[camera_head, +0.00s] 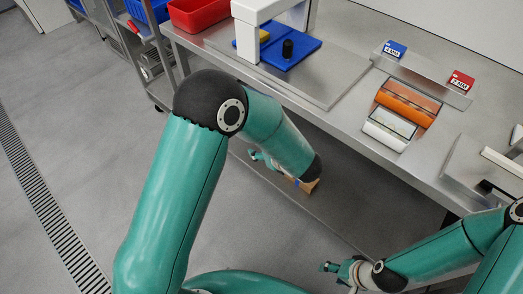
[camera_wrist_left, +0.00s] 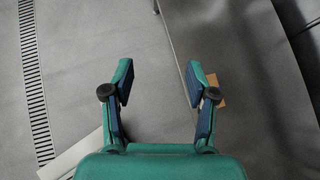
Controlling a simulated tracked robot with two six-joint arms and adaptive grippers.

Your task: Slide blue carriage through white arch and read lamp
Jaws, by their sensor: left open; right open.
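The white arch (camera_head: 248,42) stands on a steel plate on the bench, at the top of the head view. The flat blue carriage (camera_head: 300,55) with an upright black knob (camera_head: 287,48) lies beside the arch, and a yellow piece (camera_head: 264,36) shows at its arch end. I cannot tell whether the carriage reaches under the arch. No lamp can be made out. My left gripper (camera_wrist_left: 157,85) is open and empty over the floor; in the head view it is mostly hidden behind my left arm. My right gripper (camera_head: 330,267) is open and empty, low in front of the bench.
A red bin (camera_head: 198,14) stands left of the arch. An orange holder (camera_head: 408,103), a white-framed panel (camera_head: 390,128), a blue card (camera_head: 395,49) and a red card (camera_head: 460,82) lie to the right. A tan block (camera_head: 306,185) shows below the bench edge.

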